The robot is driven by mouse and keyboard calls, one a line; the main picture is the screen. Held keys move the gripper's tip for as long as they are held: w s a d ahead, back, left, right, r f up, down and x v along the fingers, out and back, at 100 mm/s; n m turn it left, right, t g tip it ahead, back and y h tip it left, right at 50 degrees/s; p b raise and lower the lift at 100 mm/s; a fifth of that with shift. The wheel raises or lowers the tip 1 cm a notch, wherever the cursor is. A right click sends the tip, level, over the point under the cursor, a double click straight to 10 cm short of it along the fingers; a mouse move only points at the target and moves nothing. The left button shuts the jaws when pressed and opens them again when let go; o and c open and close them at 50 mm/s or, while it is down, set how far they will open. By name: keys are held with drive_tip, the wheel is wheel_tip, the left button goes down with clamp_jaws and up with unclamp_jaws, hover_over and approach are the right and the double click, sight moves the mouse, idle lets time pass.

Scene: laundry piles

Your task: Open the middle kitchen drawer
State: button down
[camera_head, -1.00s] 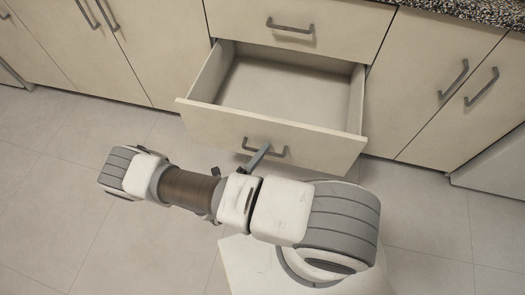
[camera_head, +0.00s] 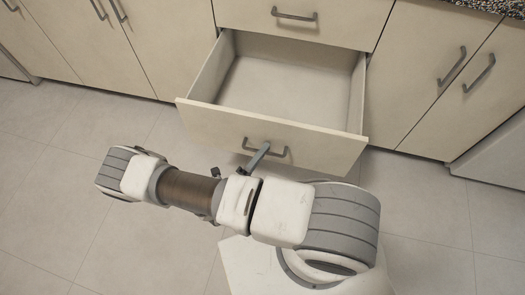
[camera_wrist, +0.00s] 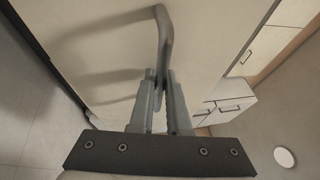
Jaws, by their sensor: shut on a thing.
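The drawer (camera_head: 290,78) below the top drawer is pulled far out of the cream cabinet and is empty inside. Its front panel (camera_head: 325,146) carries a dark grey bar handle (camera_head: 277,152). My gripper (camera_head: 262,150) reaches this handle from the front. In the wrist view, my gripper's fingers (camera_wrist: 162,88) are shut on the handle (camera_wrist: 165,38), near one end of the bar. My forearm hides part of the floor below the drawer.
A shut drawer with a handle (camera_head: 294,16) is directly above. Shut cabinet doors flank the drawer, with handles at the right (camera_head: 452,66) and left (camera_head: 118,10). The tiled floor (camera_head: 60,195) is clear at the left.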

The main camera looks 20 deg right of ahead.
drive_tip(key=c, duration=1.2)
unclamp_jaws()
drive_tip(key=shift+o, duration=0.2)
drive_tip(key=shift+a, duration=0.1)
drive_tip(key=p+v, duration=0.1)
drive_tip(key=v, duration=1.6)
drive_tip(key=shift+s, duration=0.15)
drive_tip(key=shift+f, duration=0.1)
